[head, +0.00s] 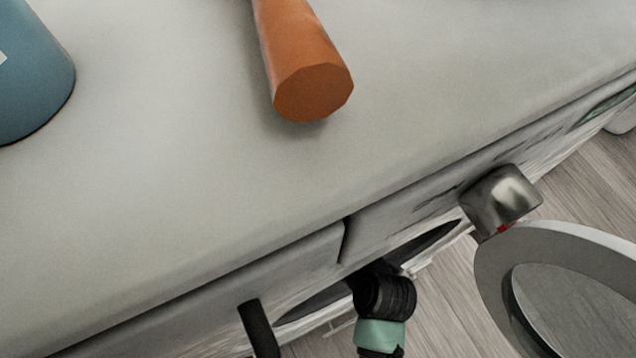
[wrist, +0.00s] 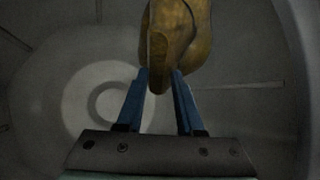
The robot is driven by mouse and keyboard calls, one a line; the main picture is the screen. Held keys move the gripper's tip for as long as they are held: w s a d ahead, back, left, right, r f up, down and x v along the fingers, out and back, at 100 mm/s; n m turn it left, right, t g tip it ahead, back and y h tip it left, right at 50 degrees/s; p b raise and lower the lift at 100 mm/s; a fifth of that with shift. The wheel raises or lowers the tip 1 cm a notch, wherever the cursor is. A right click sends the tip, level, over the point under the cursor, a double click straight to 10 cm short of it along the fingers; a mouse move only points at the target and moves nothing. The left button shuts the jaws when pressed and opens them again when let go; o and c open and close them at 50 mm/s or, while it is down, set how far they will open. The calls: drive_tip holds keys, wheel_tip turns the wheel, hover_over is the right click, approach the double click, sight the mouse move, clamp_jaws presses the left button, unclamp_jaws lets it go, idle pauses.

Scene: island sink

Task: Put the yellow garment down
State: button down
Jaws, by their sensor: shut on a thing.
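In the wrist view, my gripper (wrist: 160,80) has its two blue fingers shut on the yellow garment (wrist: 180,38). The garment is a brownish-yellow bundle that bulges up past the fingertips. Around them is a dim, grey, rounded interior (wrist: 90,95) with a pale ring on its back wall, which looks like a washer drum. In the head view, neither my gripper nor the garment shows. My arm reaches in below the counter edge there, and the counter hides its end. Whether the garment touches the drum wall is unclear.
In the head view, a pale counter (head: 170,190) fills the upper left. An orange cylindrical object (head: 305,75) and a blue container (head: 30,75) stand or lie on it. A round grey appliance door (head: 590,240) hangs open at lower right, close to my arm, above wooden flooring (head: 450,310).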

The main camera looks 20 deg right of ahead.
drive_tip(key=f, duration=0.2)
drive_tip(key=w+f, duration=0.1)
drive_tip(key=f, duration=0.1)
drive_tip(key=shift+f+b, duration=0.3)
drive_tip(key=shift+b, duration=0.1)
drive_tip(key=shift+w+f, duration=0.15)
drive_tip(key=shift+f, duration=0.05)
drive_tip(key=shift+w+r+g+p, duration=0.35)
drive_tip(key=shift+g+p, duration=0.1)
drive_tip(key=shift+g, duration=0.05)
drive_tip(key=w+g, duration=0.1)
drive_tip(key=g, duration=0.1)
drive_tip(key=shift+w+d+g+p, duration=0.1)
drive_tip(key=shift+w+g+p, duration=0.2)
drive_tip(key=shift+w+p, duration=0.1)
drive_tip(key=f+b, duration=0.1)
drive_tip(key=f, duration=0.2)
drive_tip(key=shift+s+f, duration=0.1)
drive_tip(key=shift+s, duration=0.1)
drive_tip(key=shift+f, duration=0.1)
drive_tip(key=c, duration=0.5)
unclamp_jaws()
drive_tip(key=shift+c, duration=0.2)
